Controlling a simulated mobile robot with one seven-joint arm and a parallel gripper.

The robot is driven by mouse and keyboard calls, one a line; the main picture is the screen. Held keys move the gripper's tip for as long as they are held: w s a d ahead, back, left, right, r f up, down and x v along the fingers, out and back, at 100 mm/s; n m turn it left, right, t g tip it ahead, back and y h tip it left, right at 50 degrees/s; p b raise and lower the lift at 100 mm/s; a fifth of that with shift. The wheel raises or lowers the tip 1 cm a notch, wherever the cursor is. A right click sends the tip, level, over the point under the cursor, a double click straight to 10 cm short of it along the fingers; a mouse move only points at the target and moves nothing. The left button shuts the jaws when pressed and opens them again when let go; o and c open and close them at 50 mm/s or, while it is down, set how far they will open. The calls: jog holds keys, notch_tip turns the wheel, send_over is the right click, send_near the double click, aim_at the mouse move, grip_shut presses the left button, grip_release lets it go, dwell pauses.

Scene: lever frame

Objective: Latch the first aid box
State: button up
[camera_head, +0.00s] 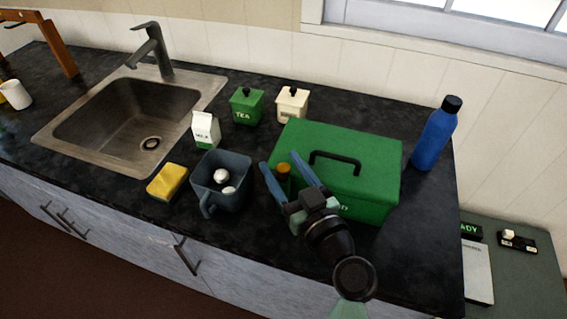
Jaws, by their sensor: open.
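The first aid box (370,158) is a green box with a black handle (335,160) on its lid, on the dark counter right of centre. Its lid looks down. My gripper (279,173) is in front of the box's left part, with two blue fingers spread apart. An orange-topped green piece (284,171) shows between the fingers; I cannot tell whether it is part of the latch or whether the fingers touch it. My gripper and wrist hide much of the box's front, and no latch shows clearly.
A dark grey mug (222,185) with white round things inside stands close left of my gripper. A yellow sponge (167,182), milk carton (205,130), green tea tin (246,106) and cream tin (292,104) stand farther left and behind. A blue bottle (436,135) stands right of the box.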

jog(key=shift+c, duration=0.3)
grip_shut()
